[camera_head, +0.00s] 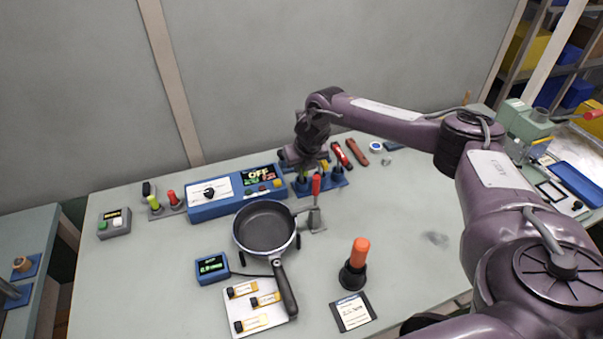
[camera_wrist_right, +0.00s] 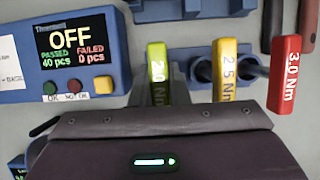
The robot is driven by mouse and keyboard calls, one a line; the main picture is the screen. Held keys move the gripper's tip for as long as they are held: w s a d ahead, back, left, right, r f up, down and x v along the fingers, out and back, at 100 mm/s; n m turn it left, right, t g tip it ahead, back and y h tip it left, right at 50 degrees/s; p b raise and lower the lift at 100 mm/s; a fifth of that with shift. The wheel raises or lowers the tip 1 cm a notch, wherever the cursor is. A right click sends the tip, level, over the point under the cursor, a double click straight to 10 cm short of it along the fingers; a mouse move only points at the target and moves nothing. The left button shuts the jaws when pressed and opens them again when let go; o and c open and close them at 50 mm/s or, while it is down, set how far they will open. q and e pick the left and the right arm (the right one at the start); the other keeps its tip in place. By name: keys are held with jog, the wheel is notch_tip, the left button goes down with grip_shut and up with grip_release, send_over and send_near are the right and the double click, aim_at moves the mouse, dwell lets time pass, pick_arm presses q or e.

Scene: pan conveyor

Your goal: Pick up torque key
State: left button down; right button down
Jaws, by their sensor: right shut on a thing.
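Three torque keys stand side by side in the right wrist view: a yellow-green one marked 2.0 Nm (camera_wrist_right: 157,62), a yellow one marked 2.5 Nm (camera_wrist_right: 227,68) and a red one marked 3.0 Nm (camera_wrist_right: 286,68). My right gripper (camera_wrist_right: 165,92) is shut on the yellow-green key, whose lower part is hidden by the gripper. The blue key holder (camera_wrist_right: 204,70) shows behind the keys. In the head view my right gripper (camera_head: 308,162) reaches down over the holder (camera_head: 337,181) at the back of the table. My left gripper is not in view.
A blue control box reading OFF (camera_head: 238,196) stands left of the gripper. An orange-handled tool (camera_head: 359,255) stands nearer. Red-handled tools (camera_head: 345,155) lie behind. The table's right middle is mostly clear.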

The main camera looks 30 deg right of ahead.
jog(key=shift+r, duration=0.15)
notch_tip(320, 180, up, 20)
dwell(0.5)
jog(key=c, duration=2.1)
grip_release()
grip_shut()
